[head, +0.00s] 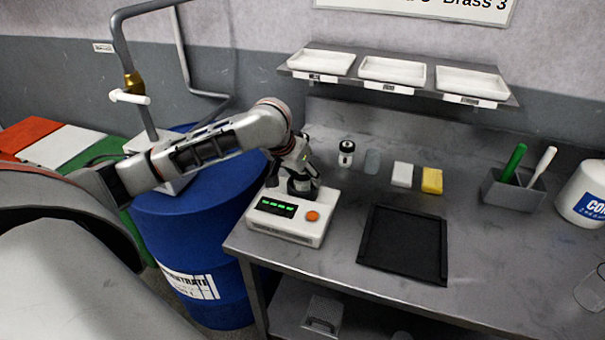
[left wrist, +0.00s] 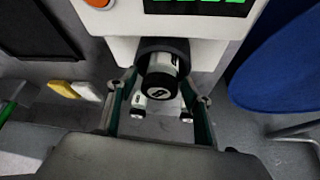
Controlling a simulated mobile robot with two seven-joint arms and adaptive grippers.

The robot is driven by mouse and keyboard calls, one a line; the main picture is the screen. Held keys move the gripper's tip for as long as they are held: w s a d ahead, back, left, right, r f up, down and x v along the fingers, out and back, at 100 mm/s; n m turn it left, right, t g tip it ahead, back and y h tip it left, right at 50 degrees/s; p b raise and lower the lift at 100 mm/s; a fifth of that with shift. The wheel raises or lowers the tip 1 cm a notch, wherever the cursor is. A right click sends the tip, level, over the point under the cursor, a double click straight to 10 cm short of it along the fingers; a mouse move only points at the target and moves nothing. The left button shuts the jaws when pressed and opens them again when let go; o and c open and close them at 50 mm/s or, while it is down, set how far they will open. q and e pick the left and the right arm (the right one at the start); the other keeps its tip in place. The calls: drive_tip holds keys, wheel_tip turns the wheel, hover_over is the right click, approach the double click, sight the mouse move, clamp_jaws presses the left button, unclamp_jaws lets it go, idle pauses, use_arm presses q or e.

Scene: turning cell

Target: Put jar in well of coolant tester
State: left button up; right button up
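The coolant tester (head: 287,222) is a white box with a green display and an orange button at the bench's left end. In the left wrist view, its dark round well (left wrist: 163,45) is at the top middle. A jar (left wrist: 160,93) with a black cap marked with a white figure stands in the well's ring, its cap toward the camera; its depth is hidden. My left gripper (head: 300,180) is over the well. In the left wrist view its fingers (left wrist: 162,82) are spread on both sides of the jar, with gaps visible. My right gripper is in neither view.
White (head: 402,174) and yellow (head: 432,180) blocks and a black tray (head: 404,243) lie to the right. A blue drum (head: 195,225) stands left of the bench.

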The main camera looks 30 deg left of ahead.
use_arm(q)
drive_tip(key=shift+r, duration=0.3)
drive_tip(key=v, duration=1.1)
drive_tip(key=shift+s+r, duration=0.25)
drive_tip(key=shift+r, duration=0.1)
